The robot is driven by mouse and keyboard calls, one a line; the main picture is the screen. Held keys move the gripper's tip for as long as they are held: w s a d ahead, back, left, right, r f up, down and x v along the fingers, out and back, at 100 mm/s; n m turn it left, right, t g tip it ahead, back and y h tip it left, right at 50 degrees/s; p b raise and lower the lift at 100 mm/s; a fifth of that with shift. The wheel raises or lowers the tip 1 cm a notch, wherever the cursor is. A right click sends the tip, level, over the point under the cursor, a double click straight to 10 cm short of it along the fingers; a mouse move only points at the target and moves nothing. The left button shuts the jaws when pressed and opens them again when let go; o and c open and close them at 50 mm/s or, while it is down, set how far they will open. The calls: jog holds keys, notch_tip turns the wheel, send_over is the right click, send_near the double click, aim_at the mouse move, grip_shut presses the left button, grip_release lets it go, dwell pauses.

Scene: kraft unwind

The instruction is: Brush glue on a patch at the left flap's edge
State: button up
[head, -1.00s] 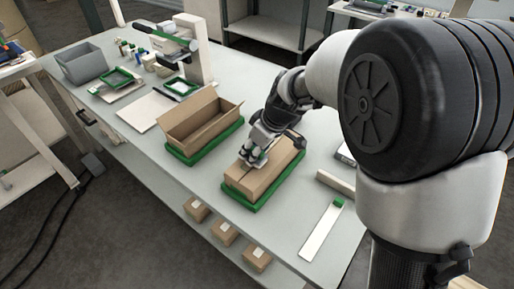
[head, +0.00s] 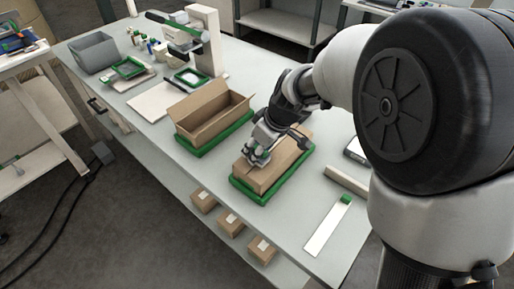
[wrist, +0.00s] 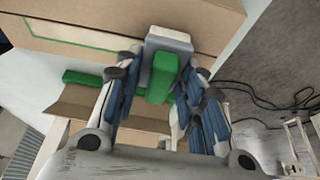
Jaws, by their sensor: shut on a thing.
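A closed cardboard carton (head: 275,174) lies on a green tray (head: 262,199) near the table's front edge. Its top flaps meet at a seam, and it also fills the top of the wrist view (wrist: 215,15). My gripper (head: 258,155) is over the carton's left end, pointing down. In the wrist view its blue-padded fingers are shut on a green-handled brush (wrist: 163,78) with a grey head (wrist: 168,40). The brush head overlaps the carton in view; I cannot tell whether it touches. My fingers hide part of the carton top. No glue patch can be made out.
An open carton (head: 195,123) on another green tray (head: 180,146) stands just left. A white strip with a green end (head: 325,230) and a beige bar (head: 347,181) lie to the right. A grey bin (head: 93,53) is at the far left. The table front is clear.

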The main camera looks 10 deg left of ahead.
jog(key=shift+w+d+p, duration=0.1)
jog(key=shift+w+d, duration=1.2)
jog(key=shift+w, duration=0.65)
jog(key=shift+w+d+p, duration=0.15)
jog(key=shift+w+d, duration=1.2)
jog(key=shift+w, duration=0.65)
jog(key=shift+w+d+p, duration=0.1)
jog(key=shift+w+d, duration=1.2)
jog(key=shift+w, duration=0.65)
jog(key=shift+r, duration=0.15)
notch_tip(320, 180, up, 6)
jog(key=p, duration=0.4)
jog(key=shift+f, duration=0.2)
jog(key=shift+s+f+b, duration=0.1)
jog(key=shift+f+b, duration=2.05)
jog(key=shift+f, duration=0.3)
jog(key=shift+f, duration=0.5)
jog(key=shift+s+a, duration=0.25)
